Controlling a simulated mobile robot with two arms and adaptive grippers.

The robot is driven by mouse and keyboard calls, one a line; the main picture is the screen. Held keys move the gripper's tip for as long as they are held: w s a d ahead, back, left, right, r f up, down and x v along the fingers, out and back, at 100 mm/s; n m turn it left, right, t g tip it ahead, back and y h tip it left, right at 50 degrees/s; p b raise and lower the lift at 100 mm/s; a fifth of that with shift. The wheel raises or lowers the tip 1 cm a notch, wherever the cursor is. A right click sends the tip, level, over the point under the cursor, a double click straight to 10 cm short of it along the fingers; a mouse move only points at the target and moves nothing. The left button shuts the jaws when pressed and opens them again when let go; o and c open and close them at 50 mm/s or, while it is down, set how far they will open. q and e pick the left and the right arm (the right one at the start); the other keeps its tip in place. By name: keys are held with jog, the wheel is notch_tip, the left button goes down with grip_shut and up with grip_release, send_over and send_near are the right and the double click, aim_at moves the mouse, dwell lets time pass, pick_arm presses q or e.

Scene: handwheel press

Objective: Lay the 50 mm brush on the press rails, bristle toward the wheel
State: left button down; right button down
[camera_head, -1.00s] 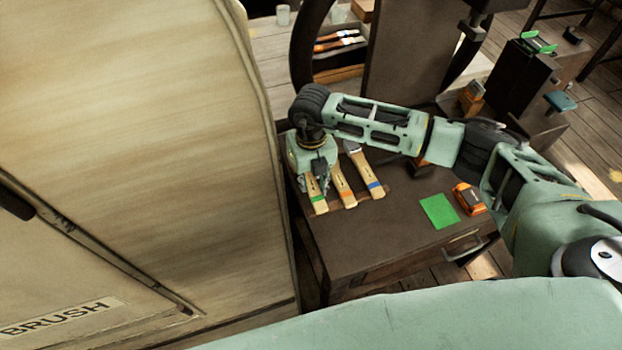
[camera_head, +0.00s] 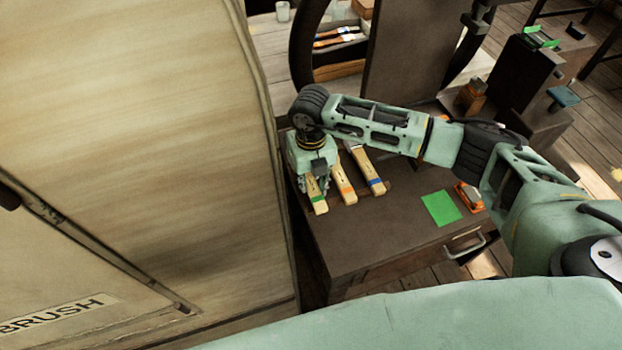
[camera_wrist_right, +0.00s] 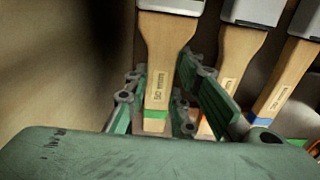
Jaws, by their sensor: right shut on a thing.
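The brush with a green band (camera_head: 317,196) lies at the left of a row of three on the dark cabinet top. In the right wrist view its wooden handle (camera_wrist_right: 158,75) bears a label that appears to read 50 mm, and its metal ferrule points away from my gripper. My right gripper (camera_head: 316,182) is shut on this handle; its fingers (camera_wrist_right: 160,105) stand on both sides of it. The bristles are out of view or hidden. A large dark curved rim (camera_head: 300,55), possibly the wheel, stands behind the cabinet. I cannot make out the press rails. My left gripper is not in view.
An orange-banded brush (camera_head: 345,192) and a blue-banded brush (camera_head: 372,178) lie close to the right of the held one. A green square (camera_head: 441,209) and an orange object (camera_head: 470,197) lie on the cabinet top (camera_head: 370,240). A tall tan panel (camera_head: 180,130) stands close at left.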

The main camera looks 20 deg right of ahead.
jog(key=shift+f, duration=0.15)
jog(key=c, duration=1.4)
grip_release()
notch_tip(320, 180, up, 12)
